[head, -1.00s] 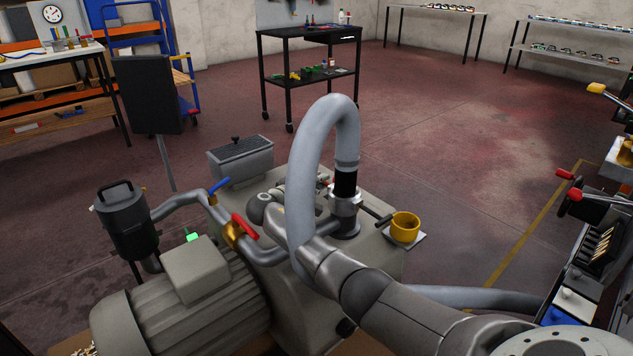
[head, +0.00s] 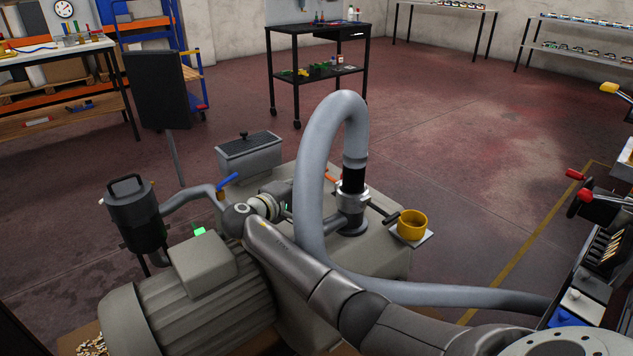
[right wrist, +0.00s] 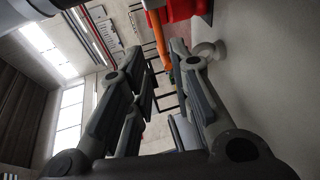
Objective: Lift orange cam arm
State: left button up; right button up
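The orange cam arm (head: 331,179) shows as a small orange piece by the black hose coupling on the grey pump body, partly hidden by the hose. In the right wrist view it is an orange bar (right wrist: 159,38) beyond my fingers, near a red part. My right gripper (right wrist: 160,62) is open, its two fingers apart, with the orange bar seen in line with the gap; contact cannot be told. In the head view the right arm comes in from the lower right, and its gripper is largely hidden behind the arm and hose. My left gripper is not in view.
The thick grey hose (head: 324,125) loops up from the metal pipe fitting. A yellow cup (head: 412,225) sits on a small plate at right. A dark canister (head: 131,215) and a blue-handled valve (head: 228,181) stand left. The motor (head: 190,310) fills the lower left.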

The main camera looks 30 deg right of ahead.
jog(key=shift+v, duration=1.4)
